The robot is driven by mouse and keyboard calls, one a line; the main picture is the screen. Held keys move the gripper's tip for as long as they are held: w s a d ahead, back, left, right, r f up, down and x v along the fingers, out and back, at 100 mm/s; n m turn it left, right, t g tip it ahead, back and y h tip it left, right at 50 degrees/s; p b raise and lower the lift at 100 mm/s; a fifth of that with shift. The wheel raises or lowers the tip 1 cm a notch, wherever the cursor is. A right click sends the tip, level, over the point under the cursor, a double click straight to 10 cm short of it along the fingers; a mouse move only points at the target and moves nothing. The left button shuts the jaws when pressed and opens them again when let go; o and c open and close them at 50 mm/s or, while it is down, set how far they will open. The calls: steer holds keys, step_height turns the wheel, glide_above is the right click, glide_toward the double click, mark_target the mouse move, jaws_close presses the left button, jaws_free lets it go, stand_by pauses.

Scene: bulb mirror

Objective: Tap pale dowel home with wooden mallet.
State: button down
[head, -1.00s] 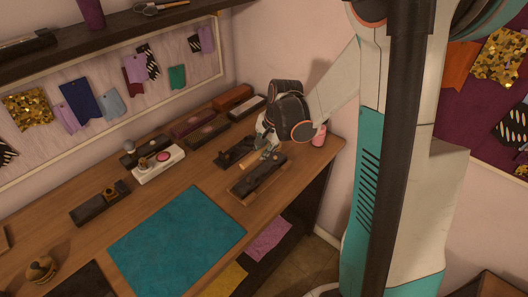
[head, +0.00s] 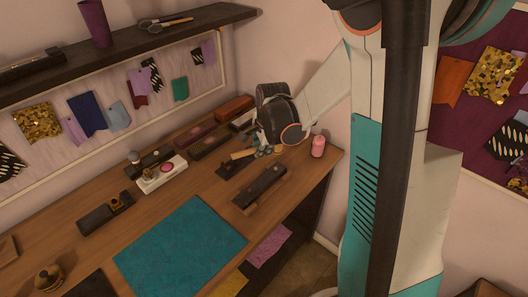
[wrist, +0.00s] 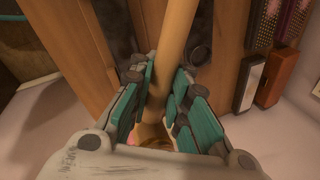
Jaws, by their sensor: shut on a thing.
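My gripper (head: 266,150) is over the far right part of the workbench, shut on a pale wooden rod that looks like the mallet's handle (wrist: 176,38). In the head view a short pale wooden end (head: 243,154) sticks out left of the fingers. In the wrist view the rod runs up between the teal finger pads (wrist: 170,80); I cannot make out the mallet's head. A long dark block with a wooden edge (head: 260,187) lies nearer the bench's front edge, apart from my gripper. I cannot clearly make out the pale dowel.
A second dark piece (head: 231,167) lies just beyond the long block. A pink jar (head: 318,147) stands right of my gripper. Several cases and a white tray (head: 162,174) line the back. A teal mat (head: 180,250) leaves flat room at the front.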

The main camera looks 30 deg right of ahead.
steer(key=shift+w+r+m, duration=0.3)
steer(key=shift+r+m, duration=0.1)
steer(key=shift+m, duration=0.2)
steer(key=shift+f, duration=0.1)
step_height(320, 180, down, 3)
steer(key=shift+r+b, duration=0.2)
steer(key=shift+b, duration=0.8)
steer(key=shift+s+f, duration=0.1)
steer(key=shift+f, duration=0.1)
steer(key=shift+b, duration=0.35)
stand_by(0.4)
